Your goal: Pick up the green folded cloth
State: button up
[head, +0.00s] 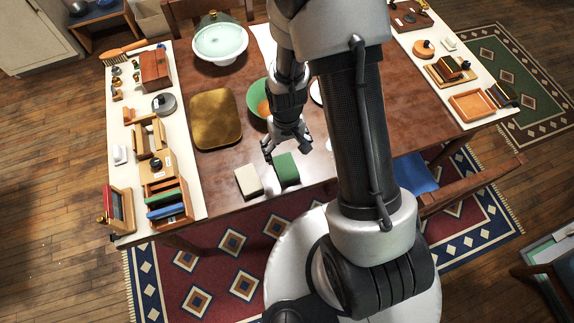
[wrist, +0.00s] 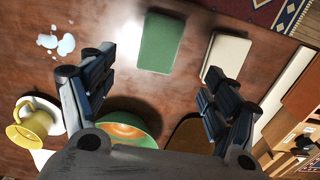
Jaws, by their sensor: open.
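The green folded cloth (head: 286,169) lies flat near the front edge of the wooden table (head: 225,170). In the wrist view the cloth (wrist: 160,43) is a green rectangle at the upper middle, with bare table around it. My gripper (head: 283,148) is above the table, just behind the cloth in the head view. In the wrist view its two fingers (wrist: 150,82) are spread wide with nothing between them, and the cloth lies beyond the fingertips. No contact with the cloth shows.
A cream block-like item (head: 248,181), perhaps another cloth, lies close left of the green cloth. A green bowl (head: 256,98) with something orange inside and a brass-coloured tray (head: 216,118) stand behind. A yellow cup (wrist: 33,122) shows at the wrist view's left. The table's front edge is near.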

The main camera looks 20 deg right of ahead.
aim_at(286, 166)
jog(key=f+b, duration=0.1)
jog(key=f, duration=0.3)
jog(key=f+b, duration=0.1)
jog(key=f, duration=0.3)
jog(key=f+b, duration=0.2)
jog(key=f, duration=0.3)
jog(key=shift+w, duration=0.25)
jog(key=c, duration=1.2)
jog(key=shift+c, duration=0.2)
jog(key=shift+r, duration=0.1)
notch_tip(286, 166, up, 20)
jog(key=p, duration=0.6)
